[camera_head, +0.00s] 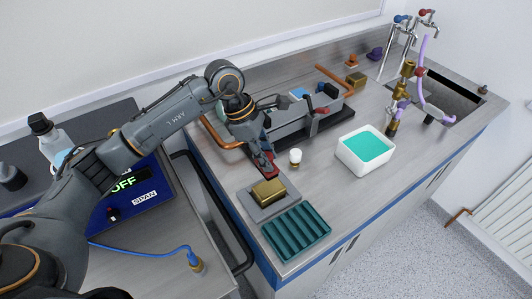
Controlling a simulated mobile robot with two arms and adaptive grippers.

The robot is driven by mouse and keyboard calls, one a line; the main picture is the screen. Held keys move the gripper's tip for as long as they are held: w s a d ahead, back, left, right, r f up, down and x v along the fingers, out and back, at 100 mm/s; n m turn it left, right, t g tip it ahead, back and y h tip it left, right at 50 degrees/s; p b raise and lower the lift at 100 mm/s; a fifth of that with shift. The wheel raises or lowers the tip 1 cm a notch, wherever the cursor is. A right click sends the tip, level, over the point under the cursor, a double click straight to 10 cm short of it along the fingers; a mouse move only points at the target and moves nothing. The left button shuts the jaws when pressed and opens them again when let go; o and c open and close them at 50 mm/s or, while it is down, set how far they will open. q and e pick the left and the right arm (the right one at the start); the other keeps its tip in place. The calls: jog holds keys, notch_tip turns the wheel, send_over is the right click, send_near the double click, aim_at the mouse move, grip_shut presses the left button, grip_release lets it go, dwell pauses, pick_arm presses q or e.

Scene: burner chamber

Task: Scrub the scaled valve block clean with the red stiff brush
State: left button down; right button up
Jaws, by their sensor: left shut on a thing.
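The brass valve block (269,193) sits on a grey plate (286,208) near the front left of the steel bench. My left gripper (261,154) reaches down from the left, just behind the block, and is shut on the red brush (265,166). The brush's lower end is close to the block's back edge; I cannot tell whether they touch. The gripper hides part of the brush. My right gripper is not in view.
A ribbed teal tray (296,233) lies in front of the block. A small white-topped bottle (295,157) stands just right of the brush. A white tub of teal liquid (343,159) is farther right. Bench between tub and tray is clear.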

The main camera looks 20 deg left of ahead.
aim_at(272, 177)
pick_arm(q)
notch_tip(272, 177, down, 4)
jog(key=shift+s+a+f+b, duration=0.15)
jog(key=shift+f+b, duration=0.1)
jog(key=shift+b, duration=0.6)
jog(key=shift+s+d+f, duration=0.1)
jog(key=shift+s+d, duration=0.05)
jog(key=shift+d, duration=0.1)
jog(key=shift+s+d, duration=0.45)
jog(key=shift+d, duration=0.1)
jog(key=shift+s+d, duration=0.35)
jog(key=shift+d, duration=0.1)
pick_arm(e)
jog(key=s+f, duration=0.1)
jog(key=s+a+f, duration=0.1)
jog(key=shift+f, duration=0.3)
pick_arm(q)
jog(key=shift+f+b, duration=0.15)
jog(key=shift+b, duration=0.35)
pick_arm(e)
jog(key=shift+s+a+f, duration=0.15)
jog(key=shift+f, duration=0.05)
pick_arm(q)
jog(key=shift+f, duration=0.1)
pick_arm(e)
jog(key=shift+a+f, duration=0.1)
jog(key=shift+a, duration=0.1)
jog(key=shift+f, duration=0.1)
